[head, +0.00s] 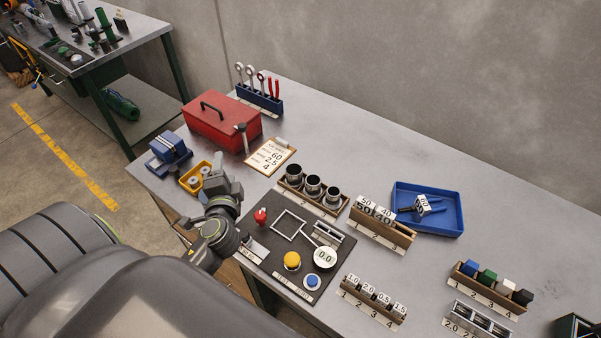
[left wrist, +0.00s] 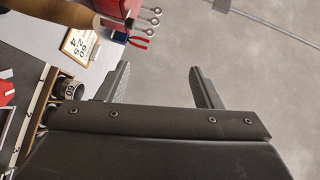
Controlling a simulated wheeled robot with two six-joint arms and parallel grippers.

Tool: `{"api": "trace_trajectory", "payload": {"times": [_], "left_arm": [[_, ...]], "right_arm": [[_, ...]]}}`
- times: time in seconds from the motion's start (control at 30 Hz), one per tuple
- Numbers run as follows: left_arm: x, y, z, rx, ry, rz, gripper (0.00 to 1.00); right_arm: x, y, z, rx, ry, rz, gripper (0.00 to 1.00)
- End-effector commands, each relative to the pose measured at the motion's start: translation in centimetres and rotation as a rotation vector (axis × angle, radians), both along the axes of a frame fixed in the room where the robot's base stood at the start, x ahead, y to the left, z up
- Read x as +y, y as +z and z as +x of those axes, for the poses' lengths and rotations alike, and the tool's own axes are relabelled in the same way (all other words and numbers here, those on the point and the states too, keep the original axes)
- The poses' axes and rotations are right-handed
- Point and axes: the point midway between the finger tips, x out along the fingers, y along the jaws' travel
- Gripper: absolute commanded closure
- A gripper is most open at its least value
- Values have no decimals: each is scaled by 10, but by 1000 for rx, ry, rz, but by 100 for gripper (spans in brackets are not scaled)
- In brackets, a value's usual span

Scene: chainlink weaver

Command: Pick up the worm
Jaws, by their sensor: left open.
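I cannot tell for certain which part is the worm. A white block marked 60 (head: 422,204) with dark parts lies in the blue tray (head: 456,229). Similar blocks marked 50 and 40 (head: 375,210) sit in a wooden rack. Several dark metal cylinders (head: 313,185) stand in another wooden rack; one also shows at the left of the left wrist view (left wrist: 69,88). My left gripper (head: 222,175) is near the table's front left, beside the yellow bin and apart from these parts. Its fingers are spread and empty in the left wrist view (left wrist: 160,82). My right gripper is not in view.
A red toolbox (head: 215,124), yellow bin (head: 191,182) and job card (head: 269,157) are near my left gripper. A dark panel (head: 262,240) has buttons and a dial (head: 325,257). Numbered racks (head: 372,300) stand at the front. The table's back right is clear.

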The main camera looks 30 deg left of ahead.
Motion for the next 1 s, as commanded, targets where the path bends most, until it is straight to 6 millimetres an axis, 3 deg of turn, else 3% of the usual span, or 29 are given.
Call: {"api": "trace_trajectory", "payload": {"times": [0.27,0.5,0.73,1.0], "left_arm": [[-10,20,36,7,-152,296,40],[-41,25,87,99,-413,759,40],[-67,-18,129,340,-721,1252,40],[-55,-77,144,655,-970,1596,40]], "right_arm": [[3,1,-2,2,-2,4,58],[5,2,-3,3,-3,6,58],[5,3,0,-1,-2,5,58],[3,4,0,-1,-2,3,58]]}}
